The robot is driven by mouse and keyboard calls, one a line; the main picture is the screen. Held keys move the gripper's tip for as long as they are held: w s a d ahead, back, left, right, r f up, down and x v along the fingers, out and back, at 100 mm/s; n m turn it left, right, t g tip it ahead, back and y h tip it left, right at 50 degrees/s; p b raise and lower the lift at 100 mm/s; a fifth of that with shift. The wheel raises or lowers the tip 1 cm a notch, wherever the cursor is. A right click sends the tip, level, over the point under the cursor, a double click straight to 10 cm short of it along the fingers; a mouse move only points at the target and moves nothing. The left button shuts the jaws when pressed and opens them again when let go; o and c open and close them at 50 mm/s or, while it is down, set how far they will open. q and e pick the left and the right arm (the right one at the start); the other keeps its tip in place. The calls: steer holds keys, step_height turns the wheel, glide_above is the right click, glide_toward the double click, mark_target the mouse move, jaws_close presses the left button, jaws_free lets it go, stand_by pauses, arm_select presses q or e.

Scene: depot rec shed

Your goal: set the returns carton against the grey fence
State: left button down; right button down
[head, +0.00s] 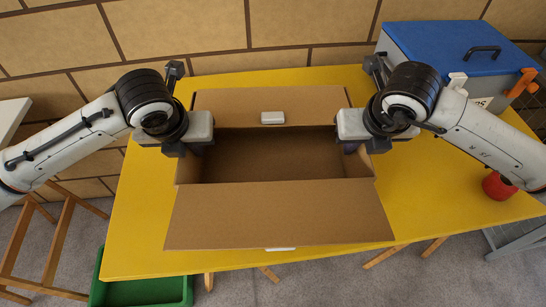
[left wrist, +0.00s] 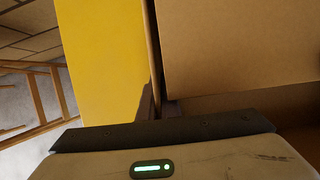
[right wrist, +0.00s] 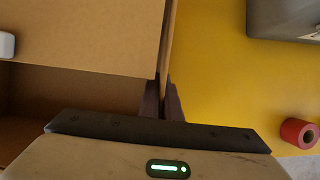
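The returns carton (head: 280,215) is a brown cardboard box on the yellow table, its front and back flaps spread out and its inside showing dark and mostly empty. My left gripper (head: 195,150) is at the carton's left wall; in the left wrist view its fingers (left wrist: 160,106) sit close together on either side of the wall. My right gripper (head: 358,148) is at the right wall; in the right wrist view its fingers (right wrist: 163,102) straddle that wall in the same way. Both look shut on cardboard.
The yellow table (head: 135,225) is clear left of the carton. A grey box with a blue lid (head: 445,45) stands at the back right. A red roll (head: 498,186) lies near the right edge. A green tray (head: 145,291) is below the table's front left.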

arm_select(q)
steer(key=shift+r, duration=0.2)
arm_select(e)
steer(key=shift+r, duration=0.25)
